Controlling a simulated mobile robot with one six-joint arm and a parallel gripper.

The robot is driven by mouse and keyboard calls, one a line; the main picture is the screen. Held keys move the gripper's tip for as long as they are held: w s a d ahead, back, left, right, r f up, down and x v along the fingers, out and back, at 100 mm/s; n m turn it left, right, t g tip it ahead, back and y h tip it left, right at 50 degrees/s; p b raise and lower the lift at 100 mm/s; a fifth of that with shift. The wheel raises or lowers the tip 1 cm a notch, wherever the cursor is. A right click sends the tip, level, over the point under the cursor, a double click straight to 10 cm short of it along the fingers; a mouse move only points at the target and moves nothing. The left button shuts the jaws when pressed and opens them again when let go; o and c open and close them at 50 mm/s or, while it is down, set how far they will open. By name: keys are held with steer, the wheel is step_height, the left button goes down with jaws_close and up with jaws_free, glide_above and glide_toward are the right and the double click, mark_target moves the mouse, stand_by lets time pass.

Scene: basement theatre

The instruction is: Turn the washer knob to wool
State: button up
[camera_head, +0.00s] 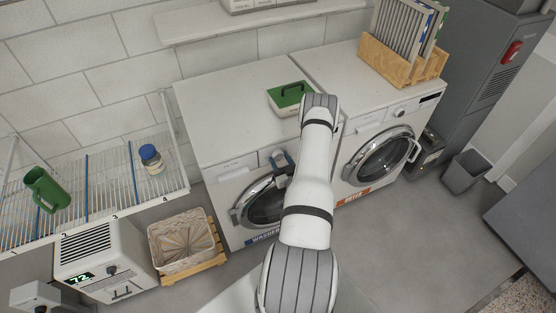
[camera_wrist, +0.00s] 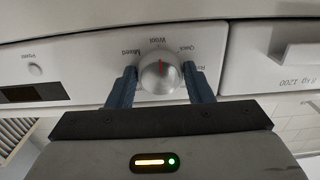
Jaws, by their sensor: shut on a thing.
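The washer (camera_head: 222,175) is the left of two white front-loading machines in the head view. Its knob (camera_wrist: 155,86) is a round silver dial in the middle of the wrist view. The two blue-grey fingers of my gripper (camera_wrist: 160,70) are on either side of the knob, shut on it. The knob's red mark points up in the picture, toward the printed word Wool. Mixed is printed to the left of Wool and Quick to the right. In the head view my arm hides the knob, and part of my gripper (camera_head: 282,160) shows at the washer's front panel.
A second machine (camera_head: 365,125) stands to the right, with a wooden file rack (camera_head: 400,68) on top. A green-topped box (camera_head: 288,98) lies on the machines. A wire shelf (camera_head: 105,180), a basket (camera_head: 180,240) and a white appliance (camera_head: 105,265) are left.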

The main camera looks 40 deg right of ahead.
steer(key=shift+a, duration=0.1)
steer(key=o, duration=1)
steer(key=shift+c, duration=0.2)
steer(key=b+v, duration=0.2)
steer(key=v, duration=0.5)
steer(key=shift+s, duration=0.4)
